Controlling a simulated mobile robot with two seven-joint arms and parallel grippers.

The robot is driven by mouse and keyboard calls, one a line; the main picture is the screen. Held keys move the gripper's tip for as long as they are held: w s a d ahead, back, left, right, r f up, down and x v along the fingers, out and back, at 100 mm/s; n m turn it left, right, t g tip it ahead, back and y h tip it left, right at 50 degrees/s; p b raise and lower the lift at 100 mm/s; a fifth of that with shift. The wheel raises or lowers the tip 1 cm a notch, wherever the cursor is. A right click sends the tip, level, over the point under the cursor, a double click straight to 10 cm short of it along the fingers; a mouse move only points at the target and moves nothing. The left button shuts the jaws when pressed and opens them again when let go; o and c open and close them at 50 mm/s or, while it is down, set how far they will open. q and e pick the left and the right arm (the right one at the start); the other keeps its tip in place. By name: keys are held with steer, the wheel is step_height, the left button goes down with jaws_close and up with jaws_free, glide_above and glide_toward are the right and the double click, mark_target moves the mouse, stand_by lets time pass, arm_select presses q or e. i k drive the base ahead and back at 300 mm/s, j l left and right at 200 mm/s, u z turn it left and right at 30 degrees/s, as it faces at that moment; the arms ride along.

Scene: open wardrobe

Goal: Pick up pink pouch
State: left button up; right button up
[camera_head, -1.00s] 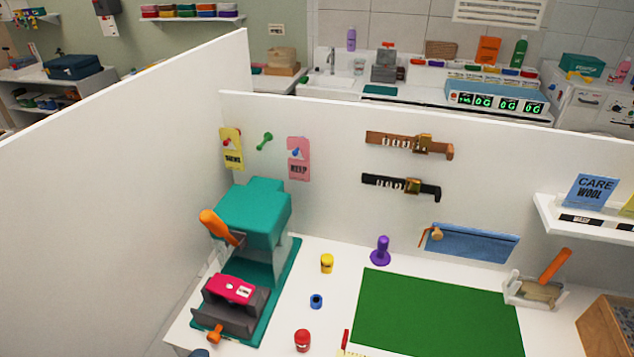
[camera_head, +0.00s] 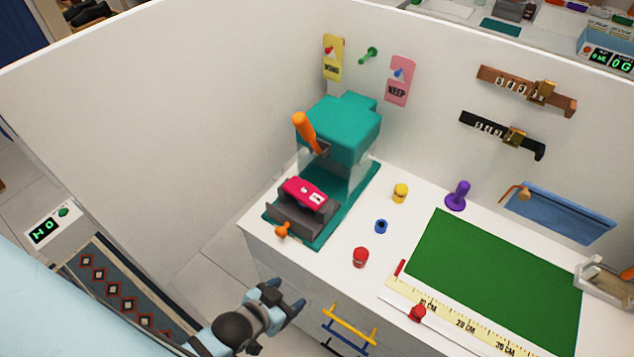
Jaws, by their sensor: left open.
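The pink pouch (camera_head: 306,194) appears to be the small, flat, bright pink item with a white label. It lies on the grey block (camera_head: 300,217) at the front of a teal press (camera_head: 342,133) on the white bench. An orange lever (camera_head: 306,131) stands above and behind it. My left gripper (camera_head: 284,295) is open and empty, low in front of the bench, below the pouch in the picture and apart from it. My right gripper is not in view.
An orange knob (camera_head: 283,230) sticks out at the press front. Yellow, blue and red small pots stand to its right, beside a green mat (camera_head: 500,275) and a ruler (camera_head: 462,318). White partitions close the bench's left and back. Drawer handles (camera_head: 349,325) project below.

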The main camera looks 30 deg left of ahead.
mark_target(308, 194)
steer(key=k+j+u, duration=0.1)
steer(key=j, duration=0.25)
steer(key=k+j+u, duration=0.15)
steer(key=j, duration=0.25)
steer(key=k+j+u, duration=0.1)
steer(key=j, duration=0.25)
steer(key=k, duration=0.05)
